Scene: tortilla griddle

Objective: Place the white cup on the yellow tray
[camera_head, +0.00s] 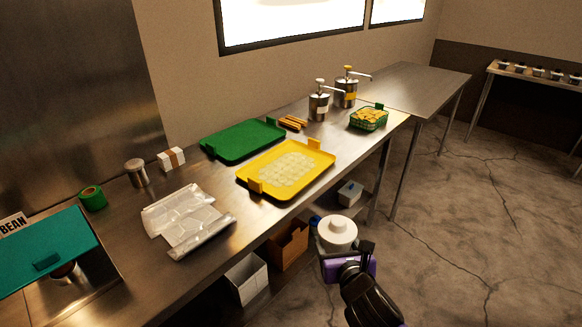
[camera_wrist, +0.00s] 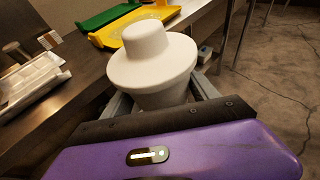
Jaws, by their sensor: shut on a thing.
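The white cup (camera_head: 337,231) has a wide brim and a raised round top. My gripper (camera_head: 340,248) is shut on the cup and holds it in the air in front of the counter's near edge. In the wrist view the cup (camera_wrist: 151,60) fills the middle, upright to slightly tilted, between the fingers of my gripper (camera_wrist: 160,98); the fingertips are partly hidden behind it. The yellow tray (camera_head: 310,180) lies on the counter, up and to the left of the cup, with a pale patterned area in its middle. It also shows at the top of the wrist view (camera_wrist: 115,30).
The steel counter (camera_head: 130,245) has a green tray (camera_head: 243,141), foil-like packages (camera_head: 185,217), two pump dispensers (camera_head: 319,100) and a green basket (camera_head: 369,118) on it. A cardboard box (camera_head: 290,245) and white bin (camera_head: 246,277) sit below. Open floor lies to the right.

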